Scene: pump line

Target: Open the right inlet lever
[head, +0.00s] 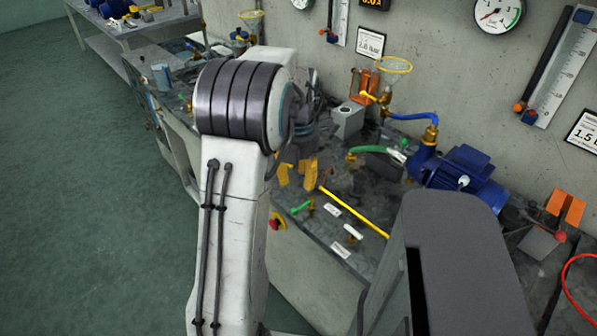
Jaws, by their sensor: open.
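My gripper (297,176) is behind my forearm, with two yellow fingertips apart and pointing down over the bench; nothing shows between them. Just below and right of it, a small green lever (300,208) sits on a brass valve (311,205) on the bench, apart from the fingertips. A second brass fitting (352,240) shows farther right beside small white labels (340,250). I cannot read the labels or tell which part is the right inlet lever. My arm hides part of the bench to the left.
A yellow bar or pipe (355,212) runs slantwise close right of the gripper. A blue pump (462,175) with blue and green hoses stands to the right. A red-and-yellow stop button (277,221) is on the bench front. The wall with gauges stands behind; green floor is clear at left.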

